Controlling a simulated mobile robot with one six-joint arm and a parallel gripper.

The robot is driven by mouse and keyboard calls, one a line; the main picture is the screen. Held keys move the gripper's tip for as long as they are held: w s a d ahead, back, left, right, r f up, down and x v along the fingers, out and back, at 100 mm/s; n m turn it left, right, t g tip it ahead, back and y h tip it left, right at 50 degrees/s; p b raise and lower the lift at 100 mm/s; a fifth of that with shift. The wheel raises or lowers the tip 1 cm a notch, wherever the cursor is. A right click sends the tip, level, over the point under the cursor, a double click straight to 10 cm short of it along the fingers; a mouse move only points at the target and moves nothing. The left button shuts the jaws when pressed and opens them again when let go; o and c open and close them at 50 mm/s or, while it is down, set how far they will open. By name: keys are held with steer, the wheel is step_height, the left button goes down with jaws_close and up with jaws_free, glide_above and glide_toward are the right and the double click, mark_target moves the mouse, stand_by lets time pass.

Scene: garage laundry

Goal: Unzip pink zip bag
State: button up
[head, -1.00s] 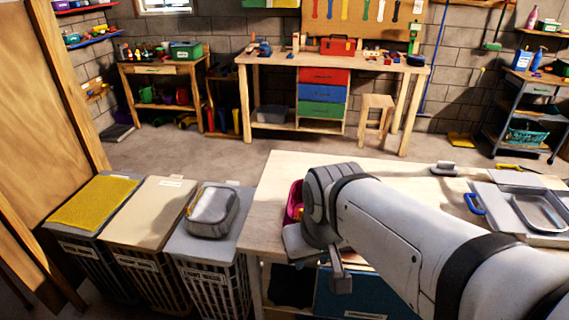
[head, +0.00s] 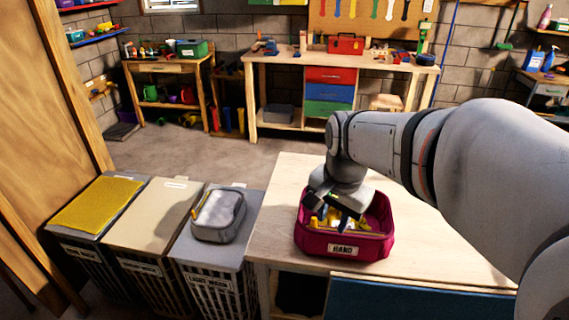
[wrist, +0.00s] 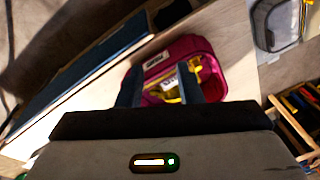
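The pink zip bag (head: 372,247) stands on the light wooden table, with a white label reading "HAND" on its front. Its top shows open, with yellow things (head: 350,220) visible inside. The bag also shows in the wrist view (wrist: 209,50), between and beyond my fingers. My gripper (head: 343,222) points down over the bag's opening in the head view. In the wrist view my gripper's two fingers (wrist: 158,75) are spread apart with nothing clearly held between them. The arm hides part of the bag's far rim. I cannot make out the zip pull or whether the fingertips touch the bag.
A grey pouch (head: 218,215) lies on the rightmost of three laundry hampers, left of the table (head: 283,205). A blue panel (head: 420,300) is below the table's front edge. A workbench (head: 300,58) with coloured drawers stands behind. Floor shows between the workbench and table.

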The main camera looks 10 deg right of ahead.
mark_target(313, 217)
steer(key=w+f+m, duration=0.1)
steer(key=w+m, duration=0.3)
steer(key=w+f+m+g, duration=0.1)
steer(key=w+f+m, duration=0.1)
steer(key=w+m, duration=0.2)
steer(key=w+f+m+b, duration=0.1)
steer(key=w+m, duration=0.3)
steer(key=shift+w+a+f+g, duration=0.15)
steer(key=shift+w+a+g, duration=0.1)
steer(key=shift+g, duration=0.15)
steer(key=shift+m, duration=0.3)
step_height(313, 217, down, 8)
steer(key=shift+r+p, duration=0.15)
steer(key=shift+p, duration=0.15)
jaws_close()
